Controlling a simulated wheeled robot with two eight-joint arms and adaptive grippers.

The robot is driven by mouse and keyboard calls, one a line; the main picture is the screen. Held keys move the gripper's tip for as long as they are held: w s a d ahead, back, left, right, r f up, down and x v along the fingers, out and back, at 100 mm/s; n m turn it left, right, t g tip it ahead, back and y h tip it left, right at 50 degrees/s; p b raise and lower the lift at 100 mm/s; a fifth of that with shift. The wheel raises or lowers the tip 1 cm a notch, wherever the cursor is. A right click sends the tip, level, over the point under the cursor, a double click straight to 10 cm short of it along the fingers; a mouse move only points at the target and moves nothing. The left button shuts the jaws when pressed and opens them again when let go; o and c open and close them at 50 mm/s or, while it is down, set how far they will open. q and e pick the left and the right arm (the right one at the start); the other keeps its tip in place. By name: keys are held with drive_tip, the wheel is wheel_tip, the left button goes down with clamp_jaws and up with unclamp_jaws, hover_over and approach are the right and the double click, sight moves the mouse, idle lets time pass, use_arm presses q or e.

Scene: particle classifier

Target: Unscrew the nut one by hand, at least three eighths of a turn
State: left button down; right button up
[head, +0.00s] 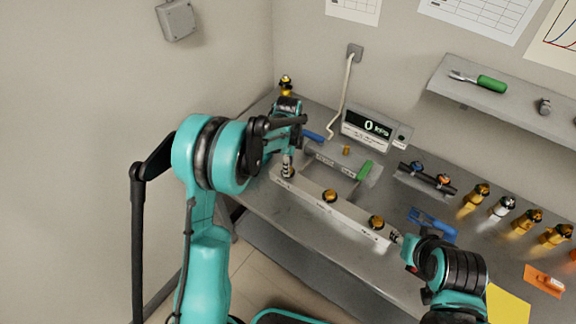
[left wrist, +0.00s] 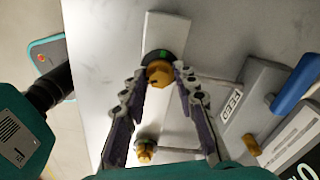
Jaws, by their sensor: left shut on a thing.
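A pale bar (head: 350,221) lies along the front of the bench with a row of brass nuts on it. My left gripper (head: 287,172) is at its left end. In the left wrist view, my left gripper's fingertips (left wrist: 159,73) are shut on a brass nut (left wrist: 158,74) with a dark and green ring behind it. In the head view, my gripper mostly hides this nut. Two other brass nuts, a middle one (head: 329,196) and a right one (head: 376,222), stand clear of it. My right gripper (head: 402,241) is near the bar's right end; its fingers are too small to read.
Behind the bar are a display reading 0 (head: 366,127) and a grey holder (head: 338,162) with blue and green handled tools. A dark rack (head: 426,179) and several brass fittings stand to the right. A wall shelf (head: 510,105) holds a green-handled tool.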

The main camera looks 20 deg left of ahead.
use_arm(q)
drive_tip(key=n, duration=1.3)
drive_tip(key=shift+n+b, duration=0.3)
drive_tip(key=shift+b, duration=0.05)
drive_tip(key=n, duration=1.3)
drive_tip(key=shift+n, duration=0.3)
drive_tip(key=c, duration=1.2)
unclamp_jaws()
drive_tip(key=shift+o, duration=0.2)
